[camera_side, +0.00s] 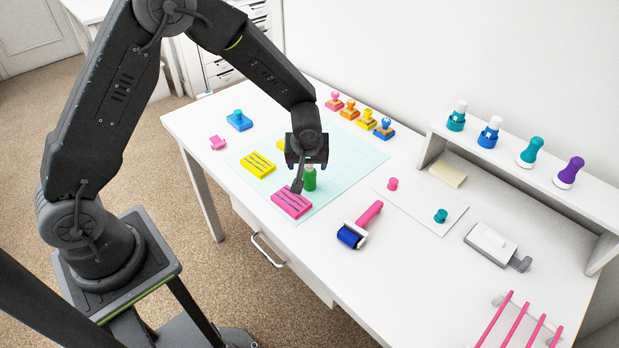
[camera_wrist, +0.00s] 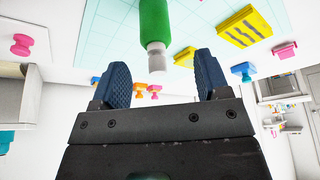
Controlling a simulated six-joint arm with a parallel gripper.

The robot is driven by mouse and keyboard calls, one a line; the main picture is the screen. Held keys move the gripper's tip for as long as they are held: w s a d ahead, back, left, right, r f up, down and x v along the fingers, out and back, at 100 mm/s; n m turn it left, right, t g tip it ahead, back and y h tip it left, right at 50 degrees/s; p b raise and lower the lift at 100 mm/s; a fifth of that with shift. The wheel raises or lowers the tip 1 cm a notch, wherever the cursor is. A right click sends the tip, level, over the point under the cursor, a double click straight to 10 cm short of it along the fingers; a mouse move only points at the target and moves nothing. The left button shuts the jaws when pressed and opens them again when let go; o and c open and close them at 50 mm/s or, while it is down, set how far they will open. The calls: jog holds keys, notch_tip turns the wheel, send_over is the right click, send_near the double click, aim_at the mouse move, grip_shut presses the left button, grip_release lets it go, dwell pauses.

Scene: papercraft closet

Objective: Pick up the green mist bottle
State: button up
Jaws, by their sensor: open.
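The green mist bottle (camera_side: 309,178) stands upright on the pale mint mat (camera_side: 352,155). In the wrist view the green bottle (camera_wrist: 154,25) with its whitish cap shows just beyond the fingers, roughly centred between them. My gripper (camera_side: 306,165) is above and close to the bottle in the side view, partly hiding its top. In the wrist view the two blue fingertips of my gripper (camera_wrist: 160,75) are wide apart with nothing held between them.
A pink block with dark stripes (camera_side: 291,203) lies close to the bottle at front left. A yellow striped block (camera_side: 258,165) lies farther left. A blue roller with pink handle (camera_side: 352,235) lies to the right.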

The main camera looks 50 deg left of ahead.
aim_at(310, 166)
jog(key=shift+w+x, duration=0.25)
jog(key=shift+x, duration=1.15)
jog(key=shift+w+x, duration=0.25)
jog(key=shift+x, duration=1.15)
jog(key=shift+a+r, duration=0.15)
jog(key=shift+r, duration=0.05)
jog(key=c, duration=1.1)
